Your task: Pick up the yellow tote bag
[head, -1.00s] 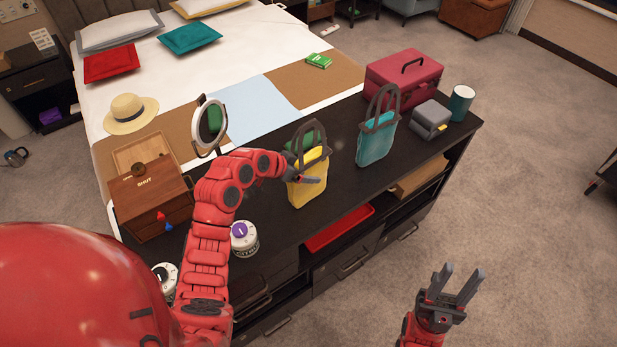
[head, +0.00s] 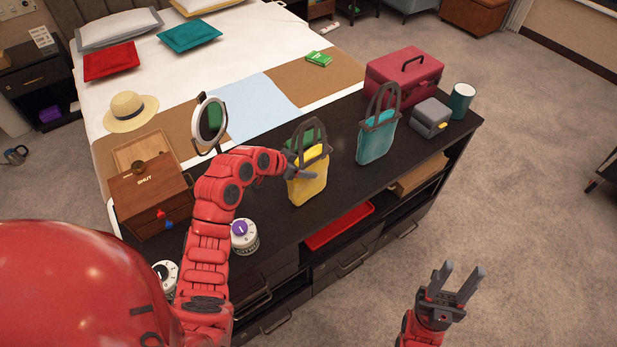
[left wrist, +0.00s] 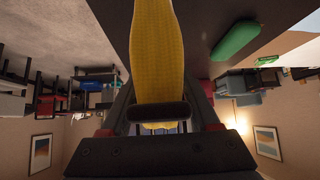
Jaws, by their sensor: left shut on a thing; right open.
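The yellow tote bag (head: 307,186) with dark handles stands upright on the black cabinet top (head: 265,205). My left gripper (head: 303,171) is at the upper part of the bag, shut on it. In the left wrist view the yellow bag (left wrist: 156,50) runs between my left gripper's fingers (left wrist: 158,113). The wrist picture is turned over, and the exact grip on cloth or handle is partly hidden. My right gripper (head: 450,283) is open and empty, over the carpet in front of the cabinet.
A teal tote bag (head: 375,143) stands to the right. A green object (head: 303,140) is just behind the yellow bag. A round mirror (head: 209,120) and wooden box (head: 150,192) are to the left. A grey box (head: 431,118), a cup (head: 461,102) and a red toolbox (head: 404,75) are further right.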

